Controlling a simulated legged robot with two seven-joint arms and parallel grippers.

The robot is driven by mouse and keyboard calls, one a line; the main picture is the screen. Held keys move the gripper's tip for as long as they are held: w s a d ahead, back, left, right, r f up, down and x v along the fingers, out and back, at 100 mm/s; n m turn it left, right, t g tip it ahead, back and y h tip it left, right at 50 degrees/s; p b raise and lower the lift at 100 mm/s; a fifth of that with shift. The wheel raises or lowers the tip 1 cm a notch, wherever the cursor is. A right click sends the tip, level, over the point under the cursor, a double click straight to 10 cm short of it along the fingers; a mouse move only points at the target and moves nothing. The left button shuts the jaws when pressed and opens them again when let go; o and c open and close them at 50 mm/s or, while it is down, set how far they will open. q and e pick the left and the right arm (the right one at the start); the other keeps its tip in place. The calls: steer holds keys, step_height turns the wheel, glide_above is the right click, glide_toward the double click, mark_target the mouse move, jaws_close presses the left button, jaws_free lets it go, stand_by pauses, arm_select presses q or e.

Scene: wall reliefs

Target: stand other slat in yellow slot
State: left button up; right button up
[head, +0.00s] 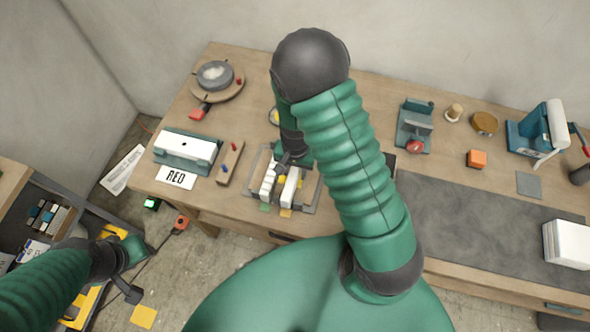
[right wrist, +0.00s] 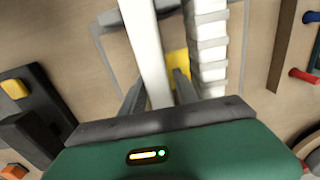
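Two white slats stand side by side in a grey frame (head: 312,192) on the bench. The smooth slat (head: 290,187) is on the right and the ribbed one (head: 268,184) on the left. A yellow marker (head: 286,212) and a green marker (head: 265,207) lie at the frame's front. My right gripper (head: 286,161) is over the slats. In the right wrist view its fingers (right wrist: 160,84) flank the smooth slat (right wrist: 147,45) closely, with the ribbed slat (right wrist: 208,45) just outside. A yellow patch (right wrist: 178,62) shows between them.
A white block in a teal holder (head: 187,149), a card reading RED (head: 176,177) and a brown strip with pegs (head: 230,163) lie left of the frame. A grey mat (head: 480,225) covers the right. An open drawer (head: 45,215) is at far left.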

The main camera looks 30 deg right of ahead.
steer(key=shift+o, duration=1.1)
arm_select(q)
steer(key=shift+d, duration=0.3)
arm_select(e)
steer(key=shift+d, duration=0.2)
steer(key=shift+d+r, duration=0.1)
step_height(320, 180, up, 16)
steer(key=p, duration=0.2)
arm_select(q)
steer(key=shift+b+x, duration=0.85)
steer(key=shift+b, duration=1)
arm_select(e)
steer(key=n+t, duration=0.3)
steer(key=n, duration=0.7)
glide_toward(294, 177)
steer(key=shift+w+a+r, duration=0.1)
steer(key=shift+a+r, duration=0.25)
steer(key=shift+a, duration=0.3)
steer(key=shift+w+a+r, duration=0.1)
steer(key=shift+a+r, duration=0.2)
steer(key=shift+a, duration=0.35)
arm_select(q)
steer(key=shift+s, duration=0.3)
arm_select(e)
steer(key=shift+s, duration=0.2)
steer(key=shift+c, duration=0.2)
